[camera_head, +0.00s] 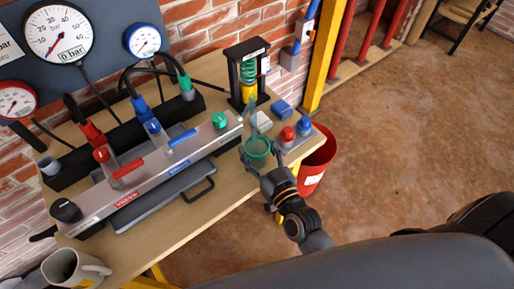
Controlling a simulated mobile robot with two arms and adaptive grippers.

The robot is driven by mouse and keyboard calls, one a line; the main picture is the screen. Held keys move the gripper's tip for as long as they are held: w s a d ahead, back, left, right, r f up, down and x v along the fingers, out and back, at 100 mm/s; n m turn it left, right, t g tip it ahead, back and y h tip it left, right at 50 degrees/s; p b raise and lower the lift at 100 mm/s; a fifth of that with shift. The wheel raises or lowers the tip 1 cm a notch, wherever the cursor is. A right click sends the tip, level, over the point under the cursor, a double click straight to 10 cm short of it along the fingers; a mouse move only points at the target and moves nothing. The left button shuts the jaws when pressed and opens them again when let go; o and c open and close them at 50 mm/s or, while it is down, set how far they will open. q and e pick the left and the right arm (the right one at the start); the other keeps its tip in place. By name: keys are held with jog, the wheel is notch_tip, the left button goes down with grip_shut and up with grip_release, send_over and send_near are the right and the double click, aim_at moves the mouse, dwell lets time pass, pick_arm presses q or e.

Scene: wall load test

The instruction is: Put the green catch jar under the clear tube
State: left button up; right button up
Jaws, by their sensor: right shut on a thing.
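The green catch jar (257,147) is a small see-through cup with a green rim, at the right end of the wooden bench. My right gripper (260,162) is shut on it, with its fingers around the jar's near side. A pale, bluish clear tube (253,108) shows just above the jar, by the right end of the grey valve block (150,172). The tube's lower end appears close to the jar's mouth; I cannot tell whether it is directly over the opening. My left gripper is not in view.
A grey box with red and blue buttons (288,135) stands close right of the jar. A black stand with a green spring (248,75) is behind. A red bin (318,160) stands beside the bench. A mug (70,268) is at front left.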

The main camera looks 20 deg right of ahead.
jog(key=o, duration=1.2)
jog(key=shift+f, duration=0.1)
jog(key=s+d, duration=0.2)
jog(key=s, duration=1)
jog(key=s+f+n+g, duration=0.15)
jog(key=f+g, duration=0.25)
jog(key=f, duration=1)
jog(key=s+f+g, duration=0.3)
jog(key=f, duration=1.2)
jog(key=s+d+f+g+h, duration=0.1)
jog(key=s+d+f+g, duration=0.1)
jog(key=s+f, duration=0.5)
jog(key=s+d+f+g+h, duration=0.1)
jog(key=s+d+f+g, duration=0.2)
jog(key=s+f, duration=0.4)
jog(key=s+d+f+m+g, duration=0.1)
jog(key=s+d+f+g, duration=0.2)
jog(key=s+f, duration=0.4)
jog(key=shift+d+g+h+b, duration=0.1)
jog(key=shift+g+h+b, duration=0.3)
jog(key=shift+g, duration=0.5)
